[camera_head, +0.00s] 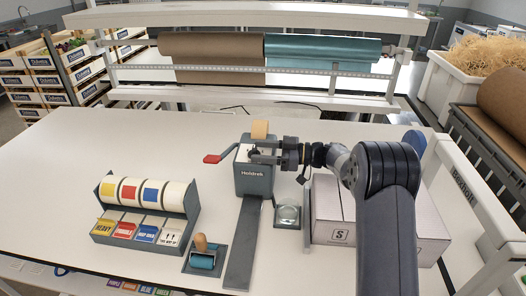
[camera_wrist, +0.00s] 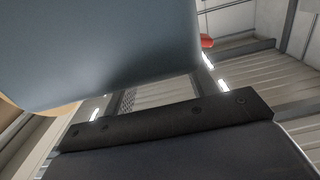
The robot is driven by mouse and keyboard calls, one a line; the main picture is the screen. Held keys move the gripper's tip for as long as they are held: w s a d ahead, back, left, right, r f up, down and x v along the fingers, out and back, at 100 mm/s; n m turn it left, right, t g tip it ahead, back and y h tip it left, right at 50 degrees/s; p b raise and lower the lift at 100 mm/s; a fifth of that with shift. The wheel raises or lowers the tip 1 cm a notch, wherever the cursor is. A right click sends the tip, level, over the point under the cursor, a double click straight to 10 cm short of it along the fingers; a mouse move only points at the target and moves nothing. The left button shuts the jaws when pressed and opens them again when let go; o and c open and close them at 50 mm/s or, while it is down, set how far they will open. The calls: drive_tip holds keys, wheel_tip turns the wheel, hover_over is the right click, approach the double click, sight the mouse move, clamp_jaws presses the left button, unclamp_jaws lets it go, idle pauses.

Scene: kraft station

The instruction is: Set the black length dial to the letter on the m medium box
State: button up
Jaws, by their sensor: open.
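The grey Holdrek dispenser (camera_head: 255,180) stands mid-table, with a red-handled lever (camera_head: 213,158) at its left and a tan roll on top. My gripper (camera_head: 262,155) is open at the dispenser's upper right side. I cannot make out the black length dial; my gripper covers that part. In the wrist view the dispenser's grey body (camera_wrist: 100,45) fills the upper left, close to the camera, and the red handle (camera_wrist: 207,41) shows beyond it. A pale box (camera_head: 330,212) right of the dispenser carries the letter S; I see no M label. My arm hides part of it.
A label rack (camera_head: 190,195) with several coloured rolls stands left. A small glass dish (camera_head: 288,213) sits between dispenser and box. The far left of the tabletop (camera_head: 75,165) is clear.

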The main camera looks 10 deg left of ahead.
drive_tip(key=shift+r, duration=0.1)
wheel_tip(320, 180, up, 10)
drive_tip(key=b, duration=0.1)
drive_tip(key=shift+b, duration=0.4)
drive_tip(key=shift+f, duration=0.2)
wheel_tip(320, 180, down, 10)
drive_tip(key=shift+r+p, duration=0.1)
drive_tip(key=shift+p, duration=0.8)
drive_tip(key=shift+s+m+t, duration=0.1)
drive_tip(key=shift+m+t, duration=0.2)
drive_tip(key=shift+t, duration=0.2)
